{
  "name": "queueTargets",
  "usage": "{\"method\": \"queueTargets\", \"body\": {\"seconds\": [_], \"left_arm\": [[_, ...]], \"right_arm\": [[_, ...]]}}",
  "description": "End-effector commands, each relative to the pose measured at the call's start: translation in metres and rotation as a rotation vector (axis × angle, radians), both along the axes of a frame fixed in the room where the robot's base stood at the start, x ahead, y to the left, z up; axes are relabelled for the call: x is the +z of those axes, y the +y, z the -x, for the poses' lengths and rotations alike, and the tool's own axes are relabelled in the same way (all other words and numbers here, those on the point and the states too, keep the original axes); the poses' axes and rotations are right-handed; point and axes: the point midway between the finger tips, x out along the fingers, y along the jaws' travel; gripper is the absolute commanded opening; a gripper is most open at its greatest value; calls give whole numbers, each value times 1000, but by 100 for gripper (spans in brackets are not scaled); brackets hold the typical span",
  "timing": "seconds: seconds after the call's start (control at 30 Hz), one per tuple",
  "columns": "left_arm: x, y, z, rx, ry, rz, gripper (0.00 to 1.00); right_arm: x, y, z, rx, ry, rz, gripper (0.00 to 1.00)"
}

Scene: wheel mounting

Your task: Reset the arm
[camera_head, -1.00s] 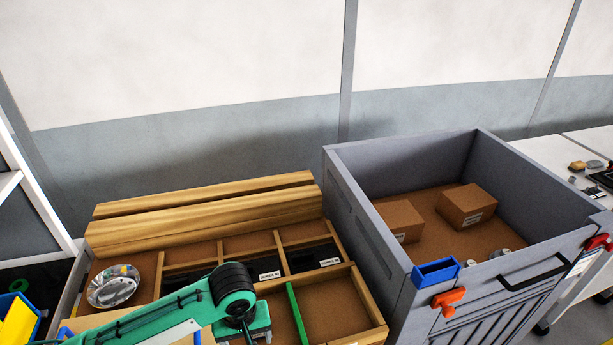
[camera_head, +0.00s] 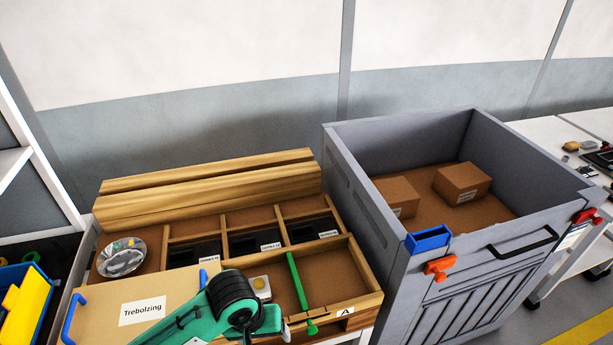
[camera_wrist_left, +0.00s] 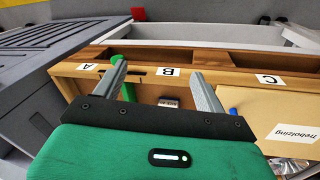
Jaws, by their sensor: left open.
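My left arm, green with a black joint, comes in from the bottom in the head view. Its gripper (camera_head: 268,322) is low over the front edge of the wooden organizer (camera_head: 362,303), left of the A label. In the left wrist view the gripper (camera_wrist_left: 158,76) has its two grey fingers apart, with nothing between them. A green bar (camera_head: 297,283) lies across the front compartment; its green also shows near one finger in the wrist view (camera_wrist_left: 122,62). My right gripper is not in view.
A grey cart (camera_head: 395,275) with cartons inside stands to the right. A yellow bin (camera_head: 27,303) is at far left.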

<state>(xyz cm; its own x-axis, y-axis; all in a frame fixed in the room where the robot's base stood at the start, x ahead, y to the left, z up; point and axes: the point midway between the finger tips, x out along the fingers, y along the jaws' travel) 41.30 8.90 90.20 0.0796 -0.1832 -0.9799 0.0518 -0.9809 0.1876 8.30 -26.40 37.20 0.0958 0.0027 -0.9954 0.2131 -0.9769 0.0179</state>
Motion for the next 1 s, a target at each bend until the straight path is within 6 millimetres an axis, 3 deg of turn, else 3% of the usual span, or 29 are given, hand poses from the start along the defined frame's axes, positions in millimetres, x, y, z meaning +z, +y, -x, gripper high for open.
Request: {"method": "queueTargets", "body": {"seconds": [0.17, 0.37, 0.67, 1.0], "left_arm": [[-1, -10, 20, -78, -68, 81, 73], [-2, 3, 40, -129, -170, 110, 73], [-13, 62, 78, -156, -268, 7, 73], [-21, 124, 123, -184, -263, -161, 73]], "right_arm": [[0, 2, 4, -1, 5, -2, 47], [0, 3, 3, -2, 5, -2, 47], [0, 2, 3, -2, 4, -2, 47], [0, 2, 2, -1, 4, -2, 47]]}}
